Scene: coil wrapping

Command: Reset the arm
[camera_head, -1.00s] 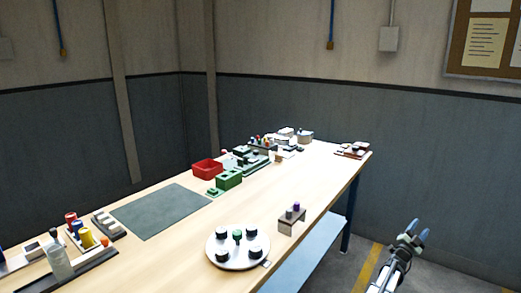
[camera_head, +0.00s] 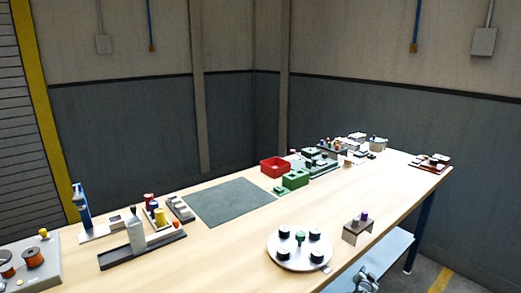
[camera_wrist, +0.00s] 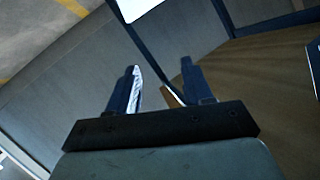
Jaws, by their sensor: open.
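My gripper (camera_wrist: 160,85) is open and empty in the wrist view, its two dark fingers apart with nothing between them. Behind the fingers are floor, a dark table leg and a pale panel edge. In the head view only a small part of my arm shows at the bottom edge, right of centre, beside the table's front edge; the fingertips cannot be made out there.
The long wooden table (camera_head: 240,250) carries a round plate (camera_head: 284,262) with black knobs, a small stand (camera_head: 357,232), a green mat (camera_head: 240,199), a red bin (camera_head: 274,169), green blocks (camera_head: 295,180) and a spool board (camera_head: 30,268). Floor is free beyond the table's right end.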

